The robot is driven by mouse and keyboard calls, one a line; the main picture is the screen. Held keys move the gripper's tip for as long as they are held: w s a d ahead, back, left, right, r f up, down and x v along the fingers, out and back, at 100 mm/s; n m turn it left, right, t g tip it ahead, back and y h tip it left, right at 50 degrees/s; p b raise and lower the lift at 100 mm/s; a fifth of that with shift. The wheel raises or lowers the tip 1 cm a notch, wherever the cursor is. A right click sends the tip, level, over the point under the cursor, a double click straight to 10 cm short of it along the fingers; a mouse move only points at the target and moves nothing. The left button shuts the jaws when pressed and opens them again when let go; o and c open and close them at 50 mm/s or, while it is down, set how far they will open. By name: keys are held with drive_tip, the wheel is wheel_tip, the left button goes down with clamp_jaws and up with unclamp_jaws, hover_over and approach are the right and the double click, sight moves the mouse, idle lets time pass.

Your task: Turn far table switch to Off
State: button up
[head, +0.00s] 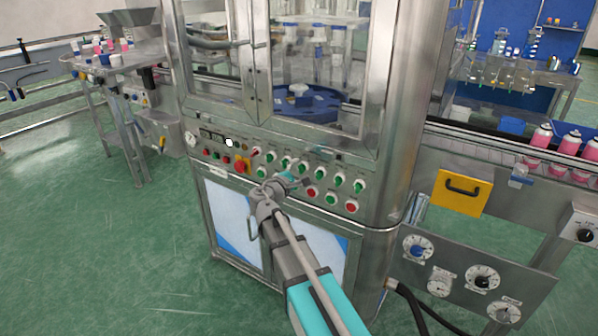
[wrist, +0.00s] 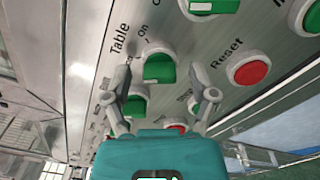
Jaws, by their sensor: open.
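My gripper (wrist: 160,72) is open in the wrist view, with one finger on each side of a green switch knob (wrist: 160,68) on a white ring. I cannot tell whether the fingers touch it. The printed words "Table" and "On" show beside this knob; its exact setting is hard to read. Another green knob (wrist: 135,105) is partly behind the left finger. In the head view my gripper (head: 296,182) is small at the front of the steel control panel (head: 230,172) and hides part of its lower row. I cannot tell there which knob lies between the fingers.
A red Reset button (wrist: 248,69) is right of the fingers, and another green knob (wrist: 200,5) is at the top edge. Glass machine doors (head: 315,60) rise above the panel.

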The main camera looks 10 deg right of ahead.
drive_tip(key=shift+s+a, duration=0.1)
drive_tip(key=v, duration=1.1)
drive_tip(key=shift+s+a, duration=0.25)
drive_tip(key=shift+s, duration=0.05)
drive_tip(key=s+d+f+m+g+y, duration=0.3)
drive_tip(key=s+d+f+m+g, duration=0.5)
drive_tip(key=f, duration=0.3)
drive_tip(key=s+a+f+m+g+y, duration=0.1)
drive_tip(key=s+f+m+g+y, duration=0.4)
drive_tip(key=s+f+m+y, duration=0.4)
wheel_tip(320, 180, up, 24)
drive_tip(key=n+p, duration=0.1)
drive_tip(key=p, duration=2.2)
drive_tip(key=shift+s+r+n+y, duration=0.25)
drive_tip(key=shift+s+n+y, duration=0.15)
drive_tip(key=shift+s, duration=0.05)
